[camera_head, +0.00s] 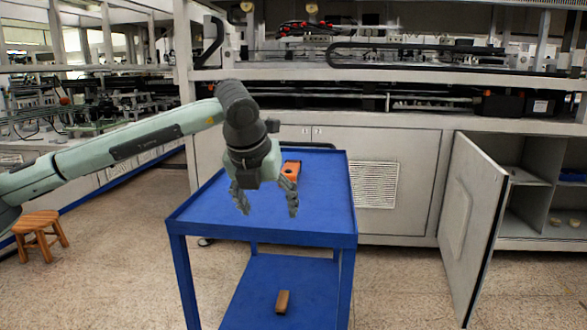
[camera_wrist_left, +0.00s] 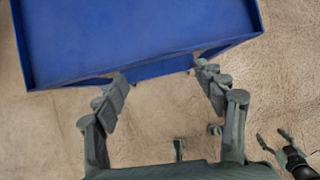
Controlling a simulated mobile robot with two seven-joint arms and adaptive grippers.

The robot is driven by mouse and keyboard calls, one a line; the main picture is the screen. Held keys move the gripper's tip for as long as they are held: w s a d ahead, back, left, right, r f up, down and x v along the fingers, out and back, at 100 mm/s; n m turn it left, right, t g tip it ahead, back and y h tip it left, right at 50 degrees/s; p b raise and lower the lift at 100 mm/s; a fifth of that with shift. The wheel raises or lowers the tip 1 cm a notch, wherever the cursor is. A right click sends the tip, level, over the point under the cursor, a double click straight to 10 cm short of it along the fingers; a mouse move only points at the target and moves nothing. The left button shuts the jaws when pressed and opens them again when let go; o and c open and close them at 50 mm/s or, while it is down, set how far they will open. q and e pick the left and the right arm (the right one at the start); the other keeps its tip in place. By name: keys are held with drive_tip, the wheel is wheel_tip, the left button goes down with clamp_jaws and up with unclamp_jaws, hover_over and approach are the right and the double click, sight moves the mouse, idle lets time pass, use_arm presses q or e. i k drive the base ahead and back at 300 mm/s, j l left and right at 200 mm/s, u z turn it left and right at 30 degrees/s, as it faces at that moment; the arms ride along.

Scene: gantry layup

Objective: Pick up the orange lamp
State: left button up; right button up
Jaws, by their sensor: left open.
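The orange lamp (camera_head: 291,169) lies on the top shelf of the blue cart (camera_head: 330,200), near its back edge. It is partly hidden behind my left gripper. My left gripper (camera_head: 267,207) is open and empty, pointing down over the cart, nearer the camera than the lamp. In the left wrist view, its spread fingers (camera_wrist_left: 163,82) show over the floor and the cart's edge (camera_wrist_left: 150,72); the lamp is not in that view. What looks like my right gripper (camera_wrist_left: 272,138) shows at the lower right of that view, with its fingers apart.
A small brown block (camera_head: 282,301) lies on the cart's lower shelf. A wooden stool (camera_head: 39,232) stands on the floor at left. Behind the cart is a long grey machine (camera_head: 400,190) with an open cabinet door (camera_head: 470,225) at right. Floor to the cart's right is clear.

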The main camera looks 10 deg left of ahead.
sight(295, 166)
drive_tip(key=i, duration=1.15)
